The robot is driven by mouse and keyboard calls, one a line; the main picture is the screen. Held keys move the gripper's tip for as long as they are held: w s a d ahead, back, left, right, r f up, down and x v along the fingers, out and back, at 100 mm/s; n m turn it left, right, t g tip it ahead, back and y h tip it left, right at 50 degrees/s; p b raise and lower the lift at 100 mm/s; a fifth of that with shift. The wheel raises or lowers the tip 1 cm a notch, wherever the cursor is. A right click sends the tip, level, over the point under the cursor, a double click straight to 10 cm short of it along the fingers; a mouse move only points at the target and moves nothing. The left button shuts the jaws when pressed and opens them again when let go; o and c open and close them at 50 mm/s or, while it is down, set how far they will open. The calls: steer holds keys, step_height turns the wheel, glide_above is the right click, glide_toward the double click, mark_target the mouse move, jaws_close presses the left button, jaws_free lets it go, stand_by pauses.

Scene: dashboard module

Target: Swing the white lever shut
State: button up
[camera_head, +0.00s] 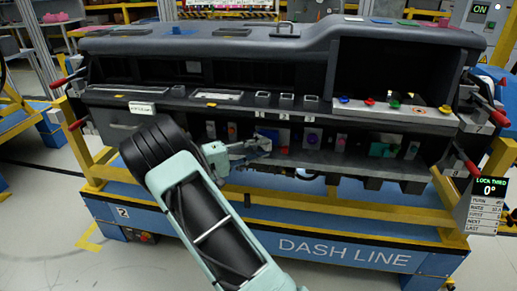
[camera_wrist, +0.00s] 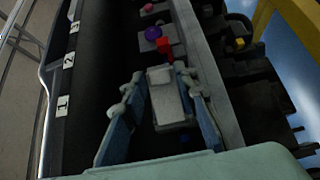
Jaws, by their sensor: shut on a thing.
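My gripper (camera_head: 262,145) reaches into the lower open bay of the dark dashboard module (camera_head: 255,42), left of its middle. In the wrist view my gripper (camera_wrist: 158,92) has its two fingers on either side of a pale, blocky piece, which looks like the white lever (camera_wrist: 167,101). The fingers are shut on it. A red part (camera_wrist: 165,48) stands just beyond the lever. In the head view I cannot make out the lever apart from my fingers. Its hinge and exact angle are hidden.
Small coloured parts, including a purple knob (camera_wrist: 152,33), line the bay beyond the lever. Numbered labels 1, 2 and 3 run along the edge beside it. Red-handled clamps (camera_head: 485,100) and a yellow frame (camera_head: 90,160) flank the module. A screen (camera_head: 490,188) reads 0°.

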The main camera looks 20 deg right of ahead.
mark_target(265, 147)
steer(key=n+t, duration=0.1)
steer(key=t, duration=0.1)
steer(key=d+n+t+y, duration=0.1)
steer(key=t, duration=0.1)
steer(key=d+n+t+b, duration=0.1)
steer(key=shift+s+f+n+t, duration=0.1)
steer(key=shift+f+n+t, duration=0.05)
steer(key=shift+n+t, duration=0.25)
steer(key=shift+d+n+t+y+b, duration=0.5)
steer(key=shift+n+t+y+b, duration=0.4)
steer(key=shift+t, duration=0.3)
steer(key=shift+w+d+t, duration=0.1)
steer(key=shift+w+t, duration=0.1)
steer(key=shift+t, duration=0.1)
steer(key=shift+n+b, duration=0.3)
steer(key=shift+n, duration=0.1)
steer(key=o, duration=0.9)
steer(key=shift+r+p, duration=0.2)
steer(key=shift+p, duration=0.1)
